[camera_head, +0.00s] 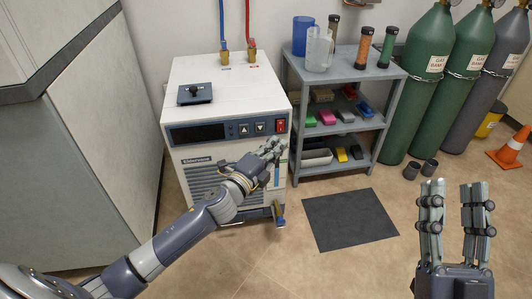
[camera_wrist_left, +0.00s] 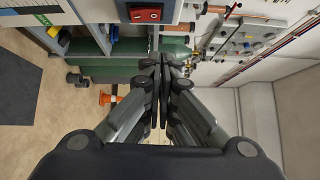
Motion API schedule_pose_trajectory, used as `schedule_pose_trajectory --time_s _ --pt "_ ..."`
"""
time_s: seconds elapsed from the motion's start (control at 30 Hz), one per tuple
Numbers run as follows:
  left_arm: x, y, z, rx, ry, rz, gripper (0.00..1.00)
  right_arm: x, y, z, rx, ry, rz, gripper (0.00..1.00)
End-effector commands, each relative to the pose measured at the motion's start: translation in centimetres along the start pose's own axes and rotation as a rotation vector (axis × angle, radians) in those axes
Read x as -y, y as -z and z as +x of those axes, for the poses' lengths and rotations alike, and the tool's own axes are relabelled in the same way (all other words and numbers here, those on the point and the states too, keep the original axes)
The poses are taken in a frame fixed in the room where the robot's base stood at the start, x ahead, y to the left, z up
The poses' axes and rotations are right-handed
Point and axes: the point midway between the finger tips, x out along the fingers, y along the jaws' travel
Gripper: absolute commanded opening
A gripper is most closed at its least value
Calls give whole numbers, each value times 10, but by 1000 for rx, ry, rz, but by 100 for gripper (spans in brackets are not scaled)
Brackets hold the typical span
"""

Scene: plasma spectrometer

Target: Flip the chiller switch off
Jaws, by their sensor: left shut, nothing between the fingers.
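The chiller (camera_head: 222,81) is a white box with a blue control panel, a dark display and arrow buttons. Its red rocker switch (camera_head: 281,126) is at the right end of the panel; which way it is tipped is hard to tell. In the left wrist view the red switch (camera_wrist_left: 145,14) shows at the top, with white marks on it. My left gripper (camera_head: 273,147) is shut and empty, in front of the chiller just below the switch. In the wrist view my left gripper (camera_wrist_left: 163,62) shows its fingers together, apart from the switch in the picture. My right gripper (camera_head: 453,187) is open and empty at lower right.
A grey shelf (camera_head: 345,75) with jugs, tubes and coloured boxes stands right of the chiller. Green gas cylinders (camera_head: 423,85) and an orange cone (camera_head: 512,148) are further right. A dark mat (camera_head: 350,218) lies on the floor. A black device (camera_head: 194,94) sits on the chiller.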

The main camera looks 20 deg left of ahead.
Motion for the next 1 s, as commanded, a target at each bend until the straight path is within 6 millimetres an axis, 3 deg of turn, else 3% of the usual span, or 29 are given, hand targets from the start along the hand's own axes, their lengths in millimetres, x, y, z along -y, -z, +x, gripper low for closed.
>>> schedule_pose_trajectory --time_s 0.2,0.37,1.0 --pt "4 0 -33 0 -3 -1 0 -4 -28 -2 155 -7 -7 40" --pt "5 0 -45 0 -1 0 0 -5 -39 -4 210 -9 -9 40" --pt "6 3 -50 -5 1 -20 0 -5 -43 -5 228 -10 -9 40"
